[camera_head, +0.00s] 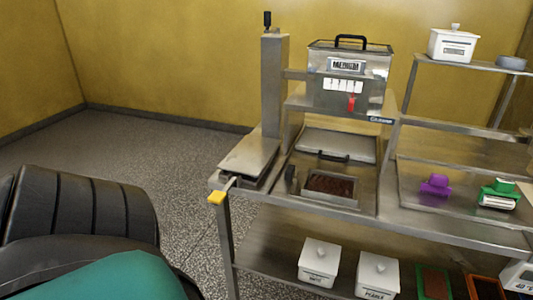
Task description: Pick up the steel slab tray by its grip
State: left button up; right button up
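A shallow steel tray (330,201) with a dark brown mass in it lies on the steel bench, at the front of the machine. A dark upright block (291,178) stands at its left end. A flat steel plate (252,154) lies to the left, by the machine's post, with a yellow-tipped lever (216,197) at its front corner. I cannot tell for certain which of these is the slab tray, or which part is its grip. Neither of my grippers is in view.
The machine carries a steel hopper (349,80) with a black handle. A purple item (435,186) and a green item (500,193) stand on the bench at right. White lidded tubs (319,261) stand on the lower shelf.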

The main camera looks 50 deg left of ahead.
aim_at(334, 189)
jog(key=u, duration=1.25)
